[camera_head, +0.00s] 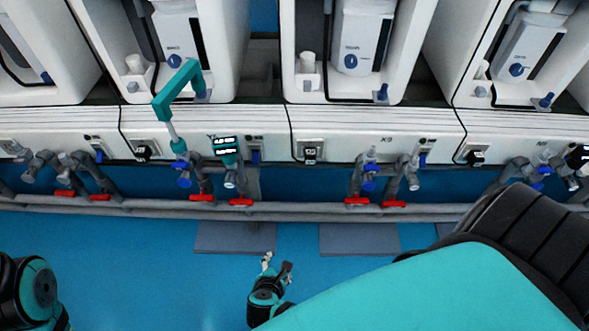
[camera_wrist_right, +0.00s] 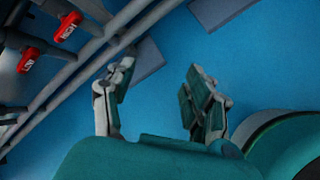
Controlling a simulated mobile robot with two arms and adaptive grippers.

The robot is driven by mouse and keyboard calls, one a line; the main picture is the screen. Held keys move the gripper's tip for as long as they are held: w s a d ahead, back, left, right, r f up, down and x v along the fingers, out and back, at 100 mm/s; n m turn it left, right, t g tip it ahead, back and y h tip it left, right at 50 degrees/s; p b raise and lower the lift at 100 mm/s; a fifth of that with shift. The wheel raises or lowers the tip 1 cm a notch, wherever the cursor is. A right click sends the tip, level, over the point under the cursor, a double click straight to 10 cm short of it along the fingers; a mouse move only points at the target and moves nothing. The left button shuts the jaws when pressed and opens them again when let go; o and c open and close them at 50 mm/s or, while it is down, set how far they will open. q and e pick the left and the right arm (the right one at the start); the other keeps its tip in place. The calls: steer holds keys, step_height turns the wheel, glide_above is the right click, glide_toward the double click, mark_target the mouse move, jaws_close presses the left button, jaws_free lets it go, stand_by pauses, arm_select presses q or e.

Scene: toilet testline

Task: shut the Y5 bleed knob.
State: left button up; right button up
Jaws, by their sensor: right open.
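The station with a label starting "Y" (camera_head: 211,136) is left of the middle in the head view; the rest of its label is hidden by a teal device with a lit display (camera_head: 226,146). Blue knobs (camera_head: 183,182) sit on its grey pipework at the left; I cannot tell which is the bleed knob or how it is turned. My right gripper (camera_head: 275,264) is low over the blue floor, below and right of these knobs and apart from the pipes. In the wrist view its fingers (camera_wrist_right: 160,95) are spread and empty. Only part of my left arm shows.
Red valve handles (camera_head: 241,202) line the pipes; two also show in the wrist view (camera_wrist_right: 68,26). A teal bent piece (camera_head: 178,88) rises above the knobs. Grey pipe rails (camera_head: 150,207) run along the front.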

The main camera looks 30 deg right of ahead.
steer(key=s+d+m, duration=0.1)
steer(key=s+f+m+g+y+p, duration=0.1)
steer(key=s, duration=0.1)
steer(key=s+d+f+m+g+p, duration=0.1)
steer(key=shift+s+d+f+y, duration=0.1)
steer(key=shift+s+d+y, duration=0.1)
steer(key=shift+d+y, duration=0.1)
stand_by(0.3)
